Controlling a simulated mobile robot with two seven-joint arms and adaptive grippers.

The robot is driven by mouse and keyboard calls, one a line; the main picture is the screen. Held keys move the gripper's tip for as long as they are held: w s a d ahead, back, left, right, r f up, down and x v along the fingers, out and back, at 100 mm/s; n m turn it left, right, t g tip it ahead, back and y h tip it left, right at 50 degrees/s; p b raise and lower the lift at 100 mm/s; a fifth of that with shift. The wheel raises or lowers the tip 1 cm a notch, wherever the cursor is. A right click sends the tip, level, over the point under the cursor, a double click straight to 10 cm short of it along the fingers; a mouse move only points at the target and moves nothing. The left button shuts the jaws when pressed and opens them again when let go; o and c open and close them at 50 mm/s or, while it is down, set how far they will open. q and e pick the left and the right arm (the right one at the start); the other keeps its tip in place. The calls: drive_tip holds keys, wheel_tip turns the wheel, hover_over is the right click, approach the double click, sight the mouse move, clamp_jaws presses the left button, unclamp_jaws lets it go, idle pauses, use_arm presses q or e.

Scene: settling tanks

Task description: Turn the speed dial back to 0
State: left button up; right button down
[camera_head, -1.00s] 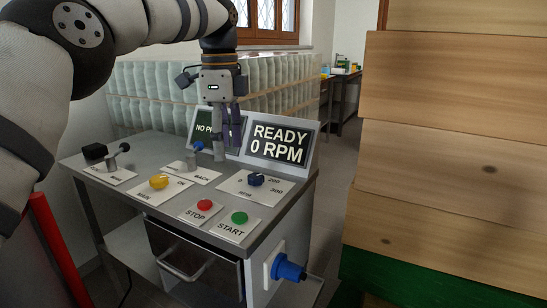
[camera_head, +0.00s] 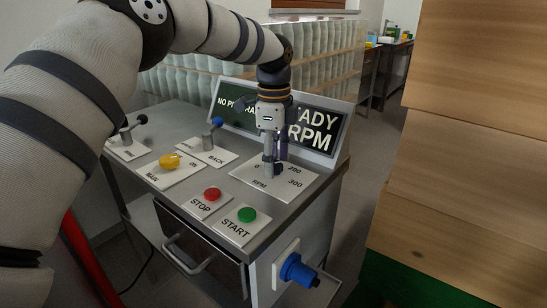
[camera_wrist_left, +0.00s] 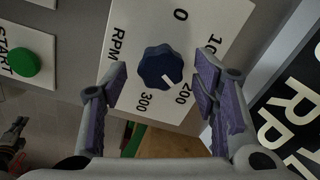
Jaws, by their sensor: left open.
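The speed dial (camera_wrist_left: 158,66) is a dark blue lobed knob on a white plate (camera_wrist_left: 120,38) marked RPM, 0, 100, 200 and 300. Its white pointer mark points toward 200. My left gripper (camera_head: 271,170) is over the plate in the head view and hides the dial there. In the left wrist view the open left gripper (camera_wrist_left: 162,78) has its purple finger pads on either side of the dial, with gaps on both sides. How far the fingertips are above the plate is unclear.
The green START button (camera_head: 247,214) and red STOP button (camera_head: 212,193) are in front of the dial plate. A yellow MAIN switch (camera_head: 170,161) and a blue-knobbed lever (camera_head: 213,130) stand to the left. The display (camera_head: 318,132) behind is partly covered by my gripper. Wooden boxes (camera_head: 470,90) rise at right.

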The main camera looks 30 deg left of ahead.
use_arm(q)
drive_tip(key=shift+f, duration=0.1)
drive_tip(key=shift+c, duration=0.3)
drive_tip(key=c, duration=1.1)
